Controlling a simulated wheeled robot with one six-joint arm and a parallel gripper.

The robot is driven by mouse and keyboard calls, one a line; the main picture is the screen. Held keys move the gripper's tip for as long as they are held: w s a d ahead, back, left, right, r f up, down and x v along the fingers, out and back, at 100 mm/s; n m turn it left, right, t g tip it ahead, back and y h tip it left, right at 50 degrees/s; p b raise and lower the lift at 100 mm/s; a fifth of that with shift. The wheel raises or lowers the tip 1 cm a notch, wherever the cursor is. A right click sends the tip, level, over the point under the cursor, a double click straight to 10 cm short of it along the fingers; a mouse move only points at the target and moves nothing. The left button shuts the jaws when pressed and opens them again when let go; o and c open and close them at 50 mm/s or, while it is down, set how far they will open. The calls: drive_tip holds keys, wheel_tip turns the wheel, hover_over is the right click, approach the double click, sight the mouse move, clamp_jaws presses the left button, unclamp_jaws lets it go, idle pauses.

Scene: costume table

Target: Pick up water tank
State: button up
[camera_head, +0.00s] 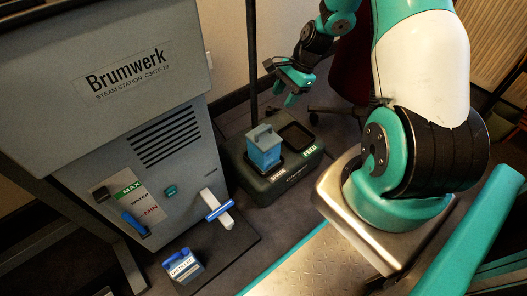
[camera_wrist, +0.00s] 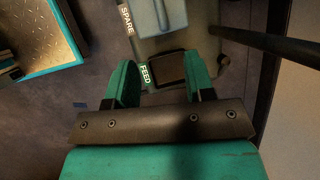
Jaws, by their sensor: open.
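A blue water tank (camera_head: 265,152) with a handle on top stands upright in the SPARE side of a dark dock (camera_head: 250,190). In the wrist view the tank (camera_wrist: 160,17) shows at the top, cut off by the frame edge. My gripper (camera_head: 287,88) is open above and behind the dock, apart from the tank. In the wrist view its two green fingers (camera_wrist: 162,80) are spread, with the empty FEED recess (camera_wrist: 171,68) showing between them. Nothing is between the fingers.
A grey Brumwerk steam station (camera_head: 140,110) stands at left. A jug labelled DISTILLED (camera_head: 184,268) sits on the floor before it. A dark pole (camera_head: 251,60) rises behind the dock, also at right in the wrist view (camera_wrist: 270,38). A chair base (camera_head: 335,108) is behind right.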

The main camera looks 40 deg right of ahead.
sight(264, 129)
drive_tip(key=b+x, duration=0.3)
drive_tip(key=x, duration=0.6)
drive_tip(key=b+x, duration=0.3)
drive_tip(key=x, duration=0.2)
drive_tip(key=shift+a+f+b, duration=0.15)
drive_tip(key=shift+a+b, duration=0.25)
drive_tip(key=shift+a, duration=0.05)
clamp_jaws()
idle(0.6)
